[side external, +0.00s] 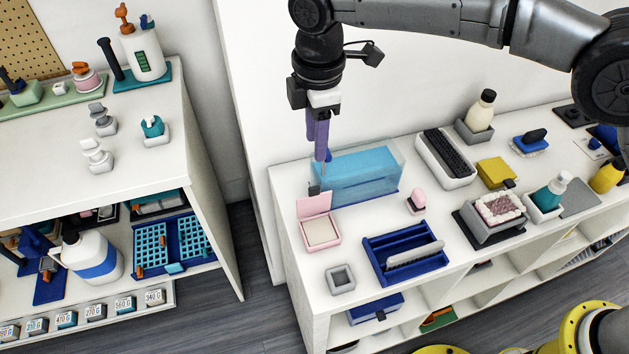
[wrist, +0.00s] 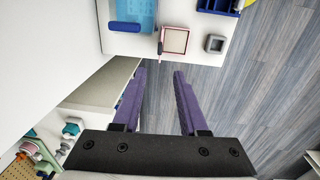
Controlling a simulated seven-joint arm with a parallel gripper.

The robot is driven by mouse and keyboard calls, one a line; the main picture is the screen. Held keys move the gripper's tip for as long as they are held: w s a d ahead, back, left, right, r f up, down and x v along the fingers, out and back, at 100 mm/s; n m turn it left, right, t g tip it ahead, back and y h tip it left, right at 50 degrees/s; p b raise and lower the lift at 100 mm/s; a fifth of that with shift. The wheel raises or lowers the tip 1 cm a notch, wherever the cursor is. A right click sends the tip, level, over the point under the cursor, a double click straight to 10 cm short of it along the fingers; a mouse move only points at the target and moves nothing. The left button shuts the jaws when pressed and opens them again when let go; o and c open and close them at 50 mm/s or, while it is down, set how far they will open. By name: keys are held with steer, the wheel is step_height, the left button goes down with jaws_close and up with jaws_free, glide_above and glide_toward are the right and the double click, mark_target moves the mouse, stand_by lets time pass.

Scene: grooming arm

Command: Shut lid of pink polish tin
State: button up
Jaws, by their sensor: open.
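The pink polish tin (side external: 321,232) stands on the white shelf top near its left end, with a pale filling showing. Its pink lid (side external: 313,203) stands up, open, along the back edge. In the wrist view the tin (wrist: 175,41) lies beyond the fingertips, and its lid (wrist: 160,42) shows as a thin strip on the tin's left. My gripper (side external: 321,156), with purple fingers, hangs above and behind the tin, apart from it. In the wrist view my gripper (wrist: 160,73) is open, with nothing between its fingers but a view of the floor.
A translucent blue box (side external: 358,177) stands right behind the tin. A small grey square holder (side external: 340,279) is in front, a blue tray (side external: 387,267) to the right, and a small pink-topped item (side external: 417,201) farther right. A white cabinet (side external: 150,200) stands left across a gap.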

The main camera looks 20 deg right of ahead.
mark_target(314, 187)
steer(key=f, duration=0.9)
steer(key=w+f, duration=0.1)
steer(key=f, duration=0.3)
steer(key=shift+f, duration=0.2)
jaws_close()
steer(key=shift+r, duration=0.1)
stand_by(0.9)
